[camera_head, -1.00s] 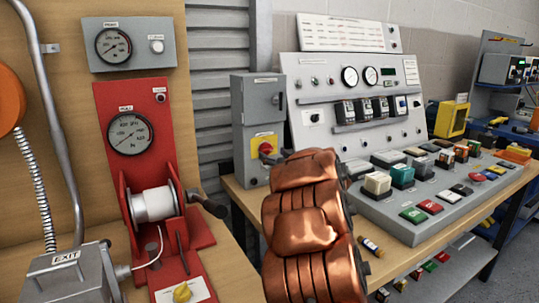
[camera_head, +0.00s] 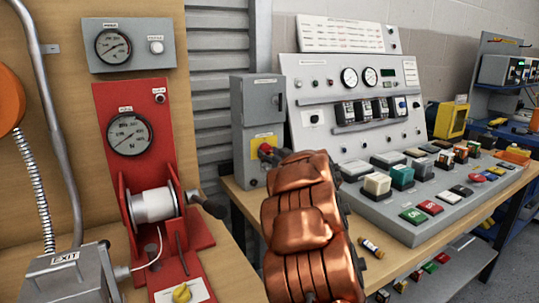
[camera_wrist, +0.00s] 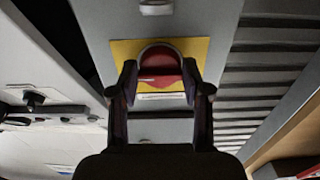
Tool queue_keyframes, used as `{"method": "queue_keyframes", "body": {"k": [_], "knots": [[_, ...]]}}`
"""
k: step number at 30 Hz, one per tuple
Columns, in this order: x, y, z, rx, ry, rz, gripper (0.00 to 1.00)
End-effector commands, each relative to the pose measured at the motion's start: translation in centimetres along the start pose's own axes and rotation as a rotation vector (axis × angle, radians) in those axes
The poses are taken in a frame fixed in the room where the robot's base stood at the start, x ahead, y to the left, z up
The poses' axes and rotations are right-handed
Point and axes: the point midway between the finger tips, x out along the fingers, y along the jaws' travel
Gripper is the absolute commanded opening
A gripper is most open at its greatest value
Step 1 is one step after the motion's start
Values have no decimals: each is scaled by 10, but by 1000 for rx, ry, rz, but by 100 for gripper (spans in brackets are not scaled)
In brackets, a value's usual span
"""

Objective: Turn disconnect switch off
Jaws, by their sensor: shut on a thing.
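The disconnect switch is a red knob on a yellow plate (camera_head: 257,144) on the front of a grey box (camera_head: 262,105), left of the sloped control panel. In the wrist view the red knob (camera_wrist: 160,64) sits in front of the yellow plate (camera_wrist: 122,50), between the two dark fingers. My gripper (camera_wrist: 160,80) is shut on the knob, one finger on each side. In the head view my copper-coloured arm hides most of the gripper and part of the knob, so the knob's exact angle is hard to read there.
The sloped control panel (camera_head: 360,135) with gauges and breakers stands right of the box. A desk console (camera_head: 400,213) with several coloured blocks is in front of it. A red stand (camera_head: 130,90) with a gauge and a white spool (camera_head: 153,205) is at left.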

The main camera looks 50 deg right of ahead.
Motion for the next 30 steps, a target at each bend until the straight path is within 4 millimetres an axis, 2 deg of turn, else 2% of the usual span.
{"method": "queue_keyframes", "body": {"k": [1, 4, 14, 20, 30], "knots": [[0, 0, 0, 0, 0, 0, 22], [0, 0, 0, 0, 0, 0, 13], [0, 0, 0, -53, 0, 0, 13], [0, 0, -1, -176, 0, 1, 13], [0, 1, 0, -489, 2, 0, 13]]}}
